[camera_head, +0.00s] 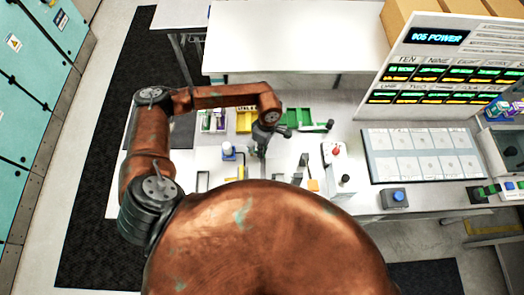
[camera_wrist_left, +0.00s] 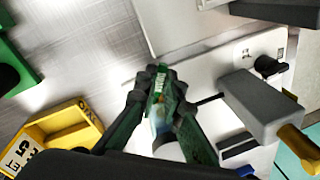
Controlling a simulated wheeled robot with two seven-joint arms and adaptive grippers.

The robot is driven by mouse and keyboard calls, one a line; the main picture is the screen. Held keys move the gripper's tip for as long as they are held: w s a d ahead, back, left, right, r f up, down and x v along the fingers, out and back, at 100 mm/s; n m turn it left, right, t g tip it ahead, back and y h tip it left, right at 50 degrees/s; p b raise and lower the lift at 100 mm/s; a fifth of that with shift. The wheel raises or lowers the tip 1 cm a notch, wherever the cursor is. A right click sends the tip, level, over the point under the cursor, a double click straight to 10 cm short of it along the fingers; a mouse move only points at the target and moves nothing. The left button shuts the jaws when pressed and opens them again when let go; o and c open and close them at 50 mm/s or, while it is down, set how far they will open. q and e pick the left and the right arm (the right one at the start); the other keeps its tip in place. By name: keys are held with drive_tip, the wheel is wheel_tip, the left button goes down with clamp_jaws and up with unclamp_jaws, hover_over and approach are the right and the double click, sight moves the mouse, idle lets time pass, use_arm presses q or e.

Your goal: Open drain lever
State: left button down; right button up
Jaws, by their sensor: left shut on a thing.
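My left gripper (camera_head: 262,148) reaches down over the white work table, near the yellow and green bins. In the left wrist view its two dark green fingers (camera_wrist_left: 162,88) are closed on a small green, labelled piece (camera_wrist_left: 157,84), seemingly the drain lever's handle. A blurred pale blue and white part (camera_wrist_left: 161,122) shows between the fingers below it. The fingers hide most of the held piece, so I cannot tell its angle. My right gripper is in neither view.
A yellow bin (camera_head: 244,121) and a green bin (camera_head: 303,118) stand close to the left gripper. A grey block-shaped device (camera_wrist_left: 262,104) lies right of the fingers in the wrist view. A display panel (camera_head: 440,68) and a blue-button box (camera_head: 395,197) are at the right.

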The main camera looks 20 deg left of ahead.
use_arm(q)
drive_tip(key=n+b, duration=0.2)
drive_tip(key=w+n+b, duration=0.1)
drive_tip(key=shift+w+a+f+b, duration=0.1)
drive_tip(key=shift+a+f+b, duration=0.2)
drive_tip(key=shift+b, duration=0.1)
drive_tip(key=shift+w+a+r+n+h+b, duration=0.15)
drive_tip(key=shift+n+h+b, duration=0.1)
drive_tip(key=shift+n, duration=0.3)
drive_tip(key=shift+w+n+h+b, duration=0.15)
drive_tip(key=shift+n+b, duration=0.1)
drive_tip(key=shift+n, duration=0.3)
drive_tip(key=shift+s, duration=0.1)
drive_tip(key=c, duration=2)
unclamp_jaws()
drive_tip(key=shift+c, duration=0.2)
drive_tip(key=shift+r, duration=0.1)
wheel_tip(320, 180, up, 12)
drive_tip(key=w, duration=0.2)
drive_tip(key=shift+a, duration=0.25)
